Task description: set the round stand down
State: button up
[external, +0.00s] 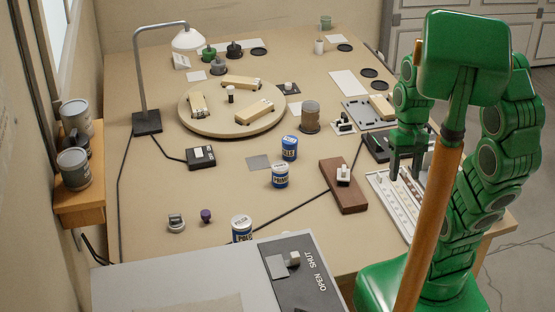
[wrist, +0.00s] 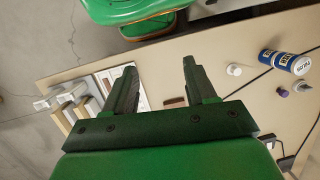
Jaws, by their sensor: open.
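My gripper (external: 397,172) is open and empty above the right part of the bench, near a white slotted tray (external: 390,203). In the wrist view the two fingers of my gripper (wrist: 160,75) stand apart with nothing between them. A wide round wooden disc (external: 215,122) lies flat at the bench's middle back, bearing several cream blocks and a small cylinder. A brown ribbed round piece (external: 310,113) stands upright on the bench to its right. I cannot tell which of these is the round stand. Both are well away from my gripper.
A brown wooden block (external: 343,200) with a white piece on it lies left of my gripper. Blue-labelled cans (external: 289,148) stand mid-bench. A lamp (external: 147,120) stands at the left. A grey box (external: 190,280) fills the front.

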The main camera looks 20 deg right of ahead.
jog(key=shift+n+t+h, duration=0.4)
jog(key=shift+t+h, duration=0.1)
jog(key=shift+h, duration=0.1)
jog(key=shift+s+d+r, duration=0.25)
jog(key=shift+s+d, duration=0.25)
jog(key=shift+s, duration=0.15)
jog(key=shift+s+d+r, duration=0.25)
jog(key=shift+s+d, duration=0.25)
jog(key=shift+s, duration=0.1)
jog(key=shift+s+d+r, duration=0.25)
jog(key=shift+s+d, duration=0.25)
jog(key=shift+s, duration=0.15)
